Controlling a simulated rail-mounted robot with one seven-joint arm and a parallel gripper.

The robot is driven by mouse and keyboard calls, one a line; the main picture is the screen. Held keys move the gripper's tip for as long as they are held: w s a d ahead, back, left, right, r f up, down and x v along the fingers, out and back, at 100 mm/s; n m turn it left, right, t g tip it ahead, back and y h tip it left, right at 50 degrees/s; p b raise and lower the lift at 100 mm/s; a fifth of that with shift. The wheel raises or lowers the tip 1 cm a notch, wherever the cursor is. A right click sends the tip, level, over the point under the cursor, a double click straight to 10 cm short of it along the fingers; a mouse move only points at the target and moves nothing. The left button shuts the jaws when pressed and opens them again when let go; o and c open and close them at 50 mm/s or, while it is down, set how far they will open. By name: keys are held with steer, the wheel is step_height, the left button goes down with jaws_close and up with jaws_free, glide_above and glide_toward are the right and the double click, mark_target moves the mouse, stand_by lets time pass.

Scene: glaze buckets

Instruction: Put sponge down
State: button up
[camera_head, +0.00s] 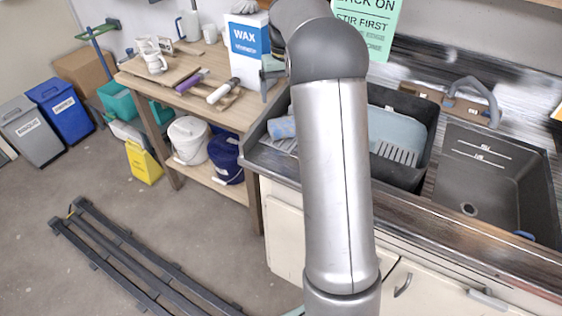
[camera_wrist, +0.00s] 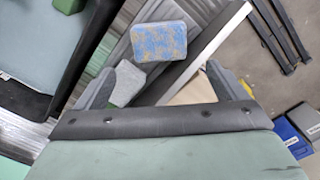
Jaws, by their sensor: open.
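A blue block with yellowish speckles, which looks like the sponge (camera_wrist: 158,40), lies on the dark counter strip in the wrist view. It also shows as a light blue shape (camera_head: 282,127) beside the left basin in the head view. My gripper (camera_wrist: 158,70) is open, its two fingers spread wide. The blue block is apart from the fingers, beyond their tips. A grey-green speckled block (camera_wrist: 128,83) shows near the left finger. I cannot tell whether it touches that finger. My arm hides part of the counter in the head view.
A black basin (camera_head: 430,125) holds a pale blue ribbed piece (camera_head: 395,135). A grey sink (camera_head: 490,190) with a tap (camera_head: 478,92) is to the right. A wooden bench (camera_head: 240,112) with a wax box (camera_head: 245,50) stands left. Black rails (camera_head: 130,265) lie on the floor.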

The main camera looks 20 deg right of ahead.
steer(key=s+a+r+n, duration=0.1)
steer(key=s+a+r, duration=0.1)
steer(key=s+a, duration=1.05)
steer(key=s+a+f, duration=0.2)
steer(key=s+f, duration=0.1)
steer(key=s, duration=0.8)
steer(key=s+a+f+n, duration=0.1)
steer(key=s+a+f, duration=0.2)
steer(key=s, duration=0.7)
steer(key=shift+s+f+t, duration=0.3)
steer(key=shift+s+f, duration=0.05)
steer(key=shift+f, duration=0.15)
steer(key=shift+c, duration=0.3)
steer(key=shift+c, duration=0.8)
steer(key=shift+d, duration=0.1)
